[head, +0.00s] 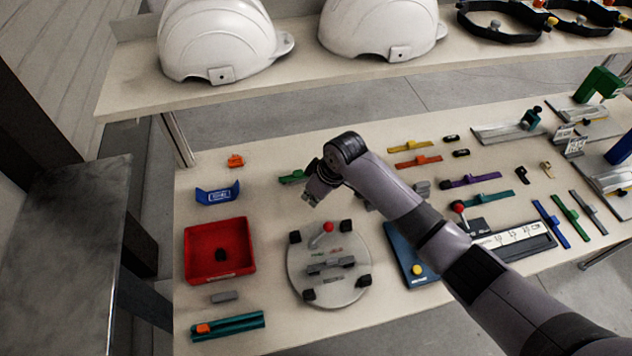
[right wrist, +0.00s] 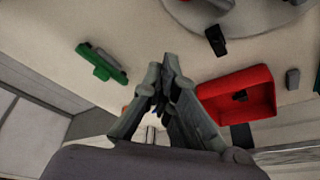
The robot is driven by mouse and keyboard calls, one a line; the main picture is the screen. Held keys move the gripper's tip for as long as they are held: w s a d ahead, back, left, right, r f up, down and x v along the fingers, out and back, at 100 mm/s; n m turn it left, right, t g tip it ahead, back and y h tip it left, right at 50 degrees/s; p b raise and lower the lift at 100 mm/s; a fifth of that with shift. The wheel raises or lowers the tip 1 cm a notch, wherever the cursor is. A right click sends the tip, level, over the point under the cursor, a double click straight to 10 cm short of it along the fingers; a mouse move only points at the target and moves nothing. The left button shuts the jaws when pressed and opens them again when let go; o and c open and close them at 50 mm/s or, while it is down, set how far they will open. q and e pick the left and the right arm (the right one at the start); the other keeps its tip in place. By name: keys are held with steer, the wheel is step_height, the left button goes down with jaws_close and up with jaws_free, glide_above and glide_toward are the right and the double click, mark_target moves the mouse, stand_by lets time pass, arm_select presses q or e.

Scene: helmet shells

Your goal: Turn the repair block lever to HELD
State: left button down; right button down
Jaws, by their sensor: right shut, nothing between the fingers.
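A round grey plate (head: 330,287) on the bench carries a lever with a red ball knob (head: 328,227), black corner blocks and a grey bar across its middle. Small green and red lettering sits below the lever, too small to read. The lever's arm slants up to the right toward the knob. Part of the plate also shows at the top of the right wrist view (right wrist: 250,14). My right gripper (head: 308,201) is shut and empty, above the bench just behind the plate and left of the knob, apart from it. It also shows in the right wrist view (right wrist: 162,72). My left gripper is out of view.
A red tray (head: 190,253) stands left of the plate, a blue holder (head: 217,194) behind it. A second red-knobbed lever (head: 458,207) stands by a white scale at right. A green part (head: 292,177) lies near my gripper. White helmets (head: 215,45) sit on the shelf.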

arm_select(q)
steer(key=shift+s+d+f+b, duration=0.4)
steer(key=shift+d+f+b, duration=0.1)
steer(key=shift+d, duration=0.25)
arm_select(e)
steer(key=v, duration=0.7)
steer(key=shift+s+d, duration=0.35)
steer(key=shift+d, duration=0.1)
steer(key=shift+a+f, duration=0.1)
